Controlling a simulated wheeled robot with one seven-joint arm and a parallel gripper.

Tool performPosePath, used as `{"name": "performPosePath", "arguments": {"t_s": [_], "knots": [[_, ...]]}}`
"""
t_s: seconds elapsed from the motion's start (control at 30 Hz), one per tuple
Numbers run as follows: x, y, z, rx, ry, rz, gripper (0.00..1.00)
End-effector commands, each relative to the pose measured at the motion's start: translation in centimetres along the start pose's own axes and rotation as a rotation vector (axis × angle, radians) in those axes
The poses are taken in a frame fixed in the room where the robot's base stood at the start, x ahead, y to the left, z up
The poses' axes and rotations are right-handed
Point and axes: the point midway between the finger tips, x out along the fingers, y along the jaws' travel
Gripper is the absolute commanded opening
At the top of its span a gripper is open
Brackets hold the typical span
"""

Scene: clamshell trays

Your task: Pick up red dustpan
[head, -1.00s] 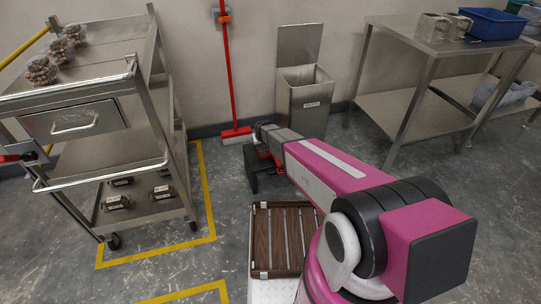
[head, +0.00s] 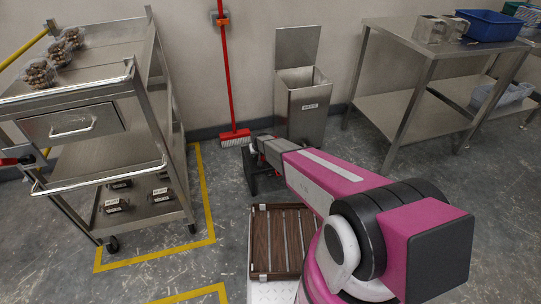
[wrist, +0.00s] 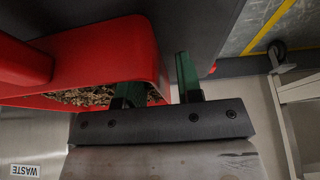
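The red dustpan (wrist: 100,42) fills the upper left of the wrist view, with brown debris (wrist: 85,95) lying in it. My gripper (wrist: 157,70) has its two green fingers apart. One finger stands over the debris side of the pan and the other outside its red side wall. A dark gap shows between that wall and the outer finger, so I see no clear grip. In the head view my gripper (head: 250,168) is low in front of the waste bin, and my arm hides the dustpan there.
The metal waste bin (head: 307,110) stands by the wall with its lid up. A red broom (head: 229,90) leans beside it. A steel cart (head: 75,125) is at left, a steel table (head: 425,50) at right. A wooden slatted rack (head: 261,240) is in front. Open floor lies between.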

Motion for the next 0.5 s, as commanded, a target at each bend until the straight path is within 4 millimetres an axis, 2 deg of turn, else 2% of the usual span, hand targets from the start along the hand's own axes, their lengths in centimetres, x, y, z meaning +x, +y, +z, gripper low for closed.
{"name": "performPosePath", "arguments": {"t_s": [0.07, 0.1, 0.17, 0.5], "knots": [[-0.04, 0.01, 0.02, 0.000, 0.000, 0.000, 0.30], [-0.05, 0.01, 0.01, 0.000, 0.000, 0.000, 0.17], [-0.05, 0.01, 0.01, 0.000, 0.000, 0.000, 0.00], [-0.11, 0.02, -0.01, -0.001, 0.001, 0.000, 0.00]]}}
